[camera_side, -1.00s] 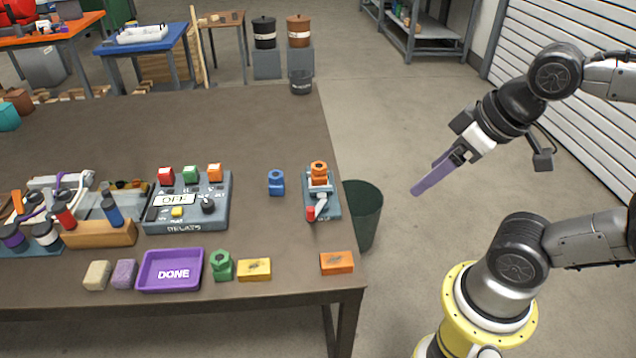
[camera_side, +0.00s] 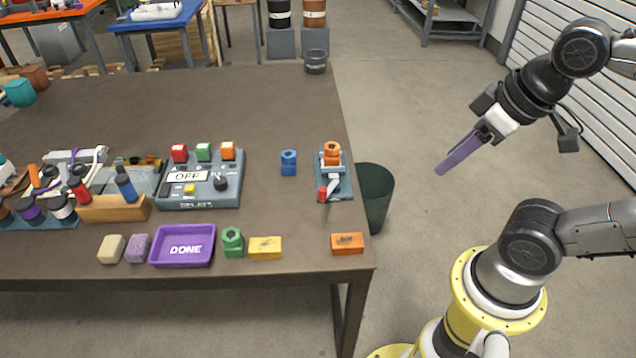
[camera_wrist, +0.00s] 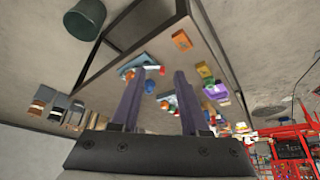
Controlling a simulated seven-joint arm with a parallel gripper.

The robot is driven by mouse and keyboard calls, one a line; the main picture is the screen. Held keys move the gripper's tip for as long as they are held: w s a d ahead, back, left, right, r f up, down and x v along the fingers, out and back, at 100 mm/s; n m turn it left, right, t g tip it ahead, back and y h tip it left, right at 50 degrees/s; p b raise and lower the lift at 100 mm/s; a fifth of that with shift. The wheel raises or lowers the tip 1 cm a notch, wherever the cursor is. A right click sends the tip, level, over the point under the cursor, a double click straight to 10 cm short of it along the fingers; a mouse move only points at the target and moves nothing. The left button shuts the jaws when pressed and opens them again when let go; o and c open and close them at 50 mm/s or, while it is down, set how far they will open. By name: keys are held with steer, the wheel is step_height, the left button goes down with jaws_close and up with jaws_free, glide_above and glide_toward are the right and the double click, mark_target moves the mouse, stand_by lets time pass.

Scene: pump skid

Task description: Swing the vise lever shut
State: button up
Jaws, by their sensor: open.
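The vise (camera_side: 334,174) is a small blue-grey base near the right edge of the table in the side view, with an orange piece (camera_side: 332,150) at its top. Its lever (camera_side: 329,190) is light grey with a red knob and points toward the table's front. The vise also shows in the wrist view (camera_wrist: 140,66), partly behind a finger. My gripper (camera_side: 440,170) has long purple fingers and hangs in the air off the table, well right of the vise. In the wrist view its two fingers (camera_wrist: 160,85) stand apart with nothing between them.
A blue part (camera_side: 288,163) stands left of the vise, and an orange block (camera_side: 347,243) lies in front of it. A dark green bin (camera_side: 376,195) stands on the floor beside the table edge. The relay box (camera_side: 200,180) and purple tray (camera_side: 182,247) are farther left.

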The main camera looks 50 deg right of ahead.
steer(key=r, duration=0.1)
steer(key=w+r, duration=0.1)
steer(key=r, duration=0.1)
steer(key=w+r, duration=0.1)
steer(key=shift+r, duration=0.35)
steer(key=c, duration=0.5)
steer(key=shift+n+g, duration=0.6)
steer(key=shift+g, duration=0.2)
steer(key=w+r, duration=0.4)
steer(key=w, duration=0.1)
steer(key=shift+w+r, duration=0.2)
steer(key=shift+r, duration=0.2)
jaws_close()
steer(key=w+a+f+n+g, duration=0.2)
steer(key=w+g, duration=0.2)
steer(key=w, duration=1.5)
steer(key=w+a+f+g, duration=0.2)
steer(key=w+f, duration=0.2)
steer(key=f, duration=0.5)
steer(key=w+a+f+g+h, duration=0.1)
steer(key=w+f, duration=0.3)
steer(key=f, duration=0.5)
steer(key=shift+w+a+f+n+g+h, duration=0.2)
steer(key=shift+w+a+n+g+h, duration=0.15)
steer(key=shift+a, duration=0.3)
